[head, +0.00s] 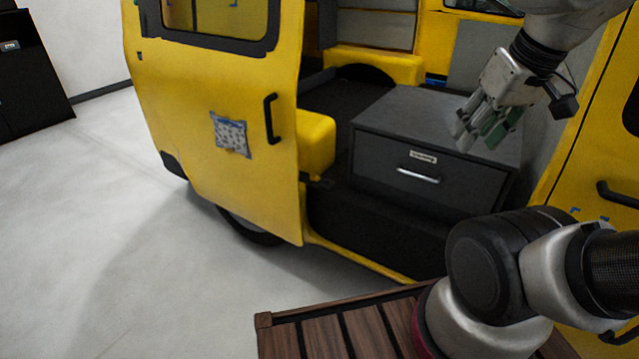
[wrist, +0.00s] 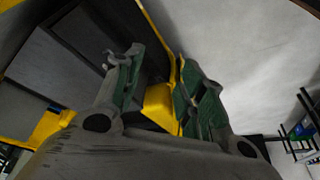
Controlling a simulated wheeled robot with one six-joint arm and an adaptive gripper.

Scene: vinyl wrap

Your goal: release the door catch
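The yellow van door (head: 215,95) stands open to the left of the van's side opening, with a black handle (head: 271,119) upright near its right edge. A small dark fitting (head: 321,181) shows by that edge low down; I cannot tell whether it is the catch. My gripper (head: 478,138) hangs at the right, over the dark drawer cabinet inside the van, well apart from the door. In the wrist view my gripper (wrist: 162,65) has its green-padded fingers spread with nothing held. Yellow van parts show between and beyond the fingers.
The dark grey drawer cabinet (head: 430,110) has a silver handle (head: 418,175) and a label. A patterned vinyl patch (head: 231,135) is on the door. A slatted wooden surface (head: 335,333) lies in front. The pale floor (head: 130,250) at left is clear. A black cabinet (head: 30,85) stands far left.

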